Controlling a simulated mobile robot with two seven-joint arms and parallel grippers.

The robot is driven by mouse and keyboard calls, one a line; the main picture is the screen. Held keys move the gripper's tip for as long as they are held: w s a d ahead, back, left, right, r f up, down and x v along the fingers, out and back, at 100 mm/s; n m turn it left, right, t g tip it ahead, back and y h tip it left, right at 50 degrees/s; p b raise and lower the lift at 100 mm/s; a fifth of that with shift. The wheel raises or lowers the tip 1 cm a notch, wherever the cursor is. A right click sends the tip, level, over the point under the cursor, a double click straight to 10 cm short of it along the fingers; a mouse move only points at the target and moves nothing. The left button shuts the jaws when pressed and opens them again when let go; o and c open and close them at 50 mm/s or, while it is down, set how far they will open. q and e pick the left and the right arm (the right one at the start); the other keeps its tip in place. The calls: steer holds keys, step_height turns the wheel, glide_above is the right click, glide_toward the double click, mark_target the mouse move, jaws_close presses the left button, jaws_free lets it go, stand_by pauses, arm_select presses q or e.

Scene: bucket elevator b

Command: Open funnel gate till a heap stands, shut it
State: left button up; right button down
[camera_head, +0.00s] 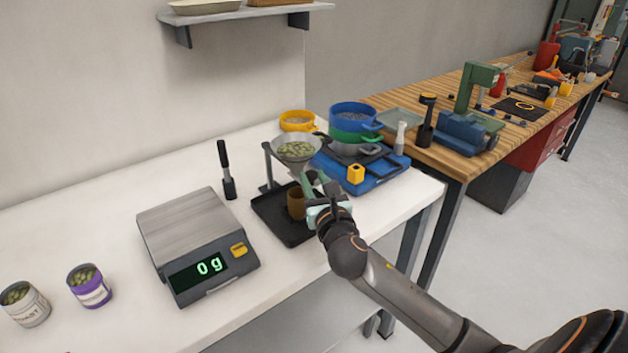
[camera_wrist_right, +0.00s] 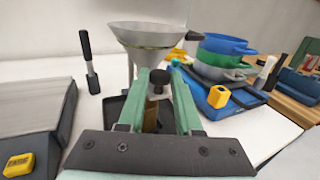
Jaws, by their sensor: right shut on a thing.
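The metal funnel (camera_head: 297,152) holds green pellets and stands on a dark frame above a black tray (camera_head: 268,213). It also shows in the right wrist view (camera_wrist_right: 146,38). A brown cup (camera_head: 296,203) stands upright on the tray below the funnel. My right gripper (camera_head: 314,184) is at the funnel's lower spout, just right of and above the cup. In the wrist view its green fingers are shut on a dark gate knob (camera_wrist_right: 158,78) under the funnel. The gate's position and the cup's inside are hidden. My left gripper is out of view.
A scale (camera_head: 186,230) reading 0 g stands left of the tray. Two tins of pellets (camera_head: 89,287) stand at the far left. A black-handled tool (camera_head: 226,170) stands upright behind the scale. Stacked sieves (camera_head: 354,116) and a yellow block (camera_head: 355,174) sit on a blue base at right.

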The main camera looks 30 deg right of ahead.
stand_by(0.8)
steer(key=shift+s+r+p, duration=0.1)
steer(key=shift+s+p, duration=0.35)
steer(key=shift+p, duration=0.05)
steer(key=shift+s+d+p, duration=0.1)
steer(key=shift+s+p, duration=0.25)
steer(key=shift+s, duration=0.45)
steer(key=c, duration=0.6)
jaws_free()
